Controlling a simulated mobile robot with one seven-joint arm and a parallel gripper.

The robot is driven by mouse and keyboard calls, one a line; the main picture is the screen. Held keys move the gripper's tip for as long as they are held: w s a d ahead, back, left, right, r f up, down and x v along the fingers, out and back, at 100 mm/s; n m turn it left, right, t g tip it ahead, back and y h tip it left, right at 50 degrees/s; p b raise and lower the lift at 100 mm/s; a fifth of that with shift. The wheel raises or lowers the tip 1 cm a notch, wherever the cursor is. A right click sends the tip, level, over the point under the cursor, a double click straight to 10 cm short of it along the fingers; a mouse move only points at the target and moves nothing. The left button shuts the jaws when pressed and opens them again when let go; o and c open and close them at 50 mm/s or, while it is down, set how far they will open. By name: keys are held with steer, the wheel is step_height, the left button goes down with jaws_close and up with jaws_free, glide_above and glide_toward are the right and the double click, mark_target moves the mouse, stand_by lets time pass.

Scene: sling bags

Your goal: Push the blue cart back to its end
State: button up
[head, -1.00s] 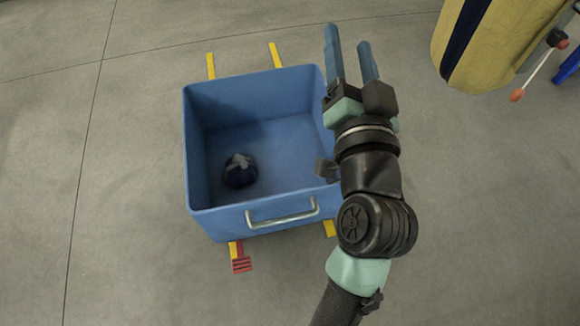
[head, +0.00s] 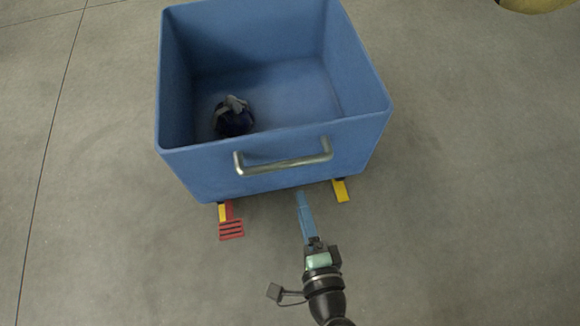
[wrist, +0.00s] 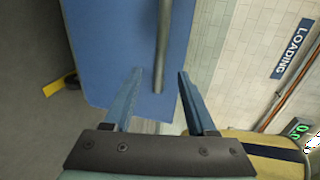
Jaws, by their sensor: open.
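The blue cart (head: 275,180) is an open-topped bin standing on the floor at the upper middle of the head view. My gripper (head: 302,195) is just in front of the near face, below the handle in the picture. In the wrist view my gripper (wrist: 158,75) is open, with nothing held. The handle (wrist: 163,45) runs ahead of it, in line with the gap between the fingers. The cart face (wrist: 115,50) is behind the handle. Contact cannot be told.
Yellow strips (head: 340,190) show under the cart, and a red slotted piece (head: 231,230) is at the near left. The wrist view shows a tiled wall with a LOADING sign (wrist: 292,48) and a yellow, dark-striped object (wrist: 265,143).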

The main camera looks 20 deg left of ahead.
mark_target(291, 167)
steer(key=b+x, duration=0.2)
steer(key=x, duration=1)
steer(key=shift+w+a+b, duration=0.15)
steer(key=shift+w+b, duration=0.1)
steer(key=shift+b, duration=0.1)
jaws_close()
stand_by(0.8)
